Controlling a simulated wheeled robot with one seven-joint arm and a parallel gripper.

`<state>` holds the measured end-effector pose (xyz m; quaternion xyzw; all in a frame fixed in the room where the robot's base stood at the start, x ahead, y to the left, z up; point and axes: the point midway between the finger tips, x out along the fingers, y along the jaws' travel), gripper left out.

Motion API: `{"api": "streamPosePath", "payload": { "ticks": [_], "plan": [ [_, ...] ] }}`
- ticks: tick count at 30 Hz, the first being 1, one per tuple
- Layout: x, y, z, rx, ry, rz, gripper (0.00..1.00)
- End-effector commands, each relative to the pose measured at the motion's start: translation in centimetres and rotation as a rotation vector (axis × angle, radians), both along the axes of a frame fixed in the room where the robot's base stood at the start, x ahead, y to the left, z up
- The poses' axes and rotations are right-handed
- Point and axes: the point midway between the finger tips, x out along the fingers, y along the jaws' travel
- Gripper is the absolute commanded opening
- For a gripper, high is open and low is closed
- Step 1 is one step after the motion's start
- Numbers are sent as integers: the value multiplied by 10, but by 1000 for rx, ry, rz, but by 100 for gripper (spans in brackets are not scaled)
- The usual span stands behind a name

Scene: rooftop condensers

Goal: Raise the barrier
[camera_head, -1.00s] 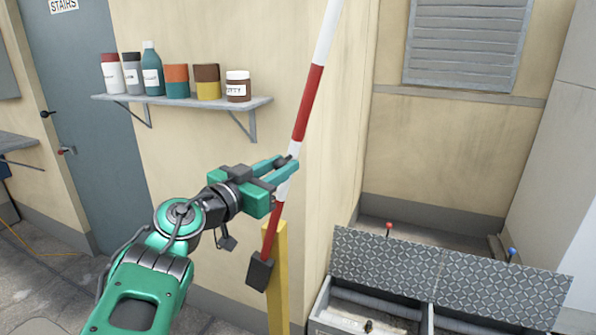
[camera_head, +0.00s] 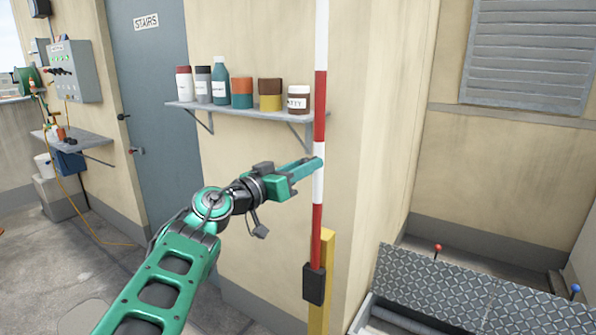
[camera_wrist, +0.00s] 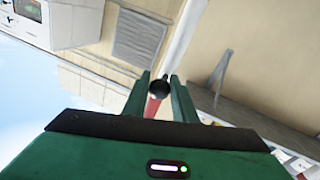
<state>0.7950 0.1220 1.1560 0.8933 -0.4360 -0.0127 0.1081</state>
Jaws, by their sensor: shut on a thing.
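The barrier (camera_head: 319,115) is a red-and-white striped pole that stands about upright beside the wall corner in the head view. Its lower end carries a dark block (camera_head: 314,284) next to a yellow post (camera_head: 328,255). My gripper (camera_head: 316,163) reaches the pole from the left at a white band and is shut on the barrier. In the wrist view, a dark round end (camera_wrist: 160,88) and a red stretch of the barrier (camera_wrist: 152,107) show between the two green fingers. The top of the pole runs out of the head view.
A wall shelf (camera_head: 240,110) with several bottles and jars is left of the pole. An open chequer-plate lid (camera_head: 440,290) is at lower right.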

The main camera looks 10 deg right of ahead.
Motion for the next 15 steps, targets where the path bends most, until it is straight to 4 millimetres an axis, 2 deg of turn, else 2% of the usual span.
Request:
{"api": "streamPosePath", "payload": {
  "ticks": [1,8,9,10,15],
  "plan": [
    [4,6,0,-5,2,17,0],
    [5,7,1,-5,1,22,0],
    [6,7,1,-5,1,23,34],
    [5,7,1,-5,1,22,41],
    [4,4,1,-4,0,16,43]
  ]
}}
